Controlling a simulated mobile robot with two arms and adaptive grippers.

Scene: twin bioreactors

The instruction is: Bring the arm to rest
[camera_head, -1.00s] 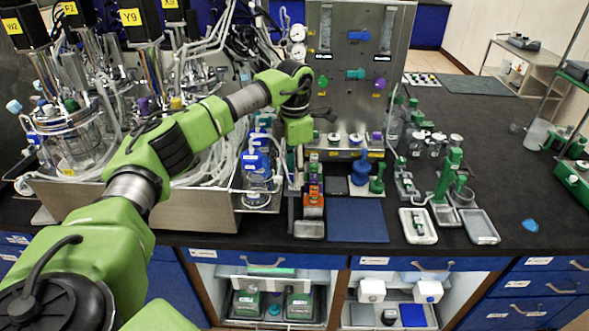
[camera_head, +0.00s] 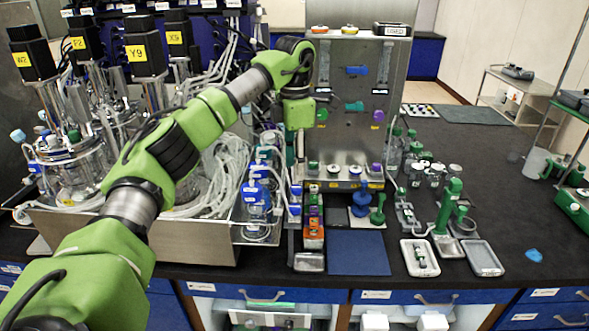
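My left arm, green with dark joints, comes in from the lower left and reaches up over the bench. Its wrist bends down in front of the steel panel (camera_head: 345,145). My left gripper (camera_head: 297,150) is at the end of this wrist, pointing down, small and dark against the clutter. I cannot make out its fingers or whether they are open. No held object can be made out. My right arm and gripper are not in view.
Bioreactor vessels with tubing (camera_head: 75,165) stand at the left, close to my arm. Below the wrist are a small orange-and-green device (camera_head: 313,235) and a blue mat (camera_head: 358,254). Grey trays (camera_head: 482,258) and a green stand (camera_head: 448,205) are to the right. The right bench top is mostly clear.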

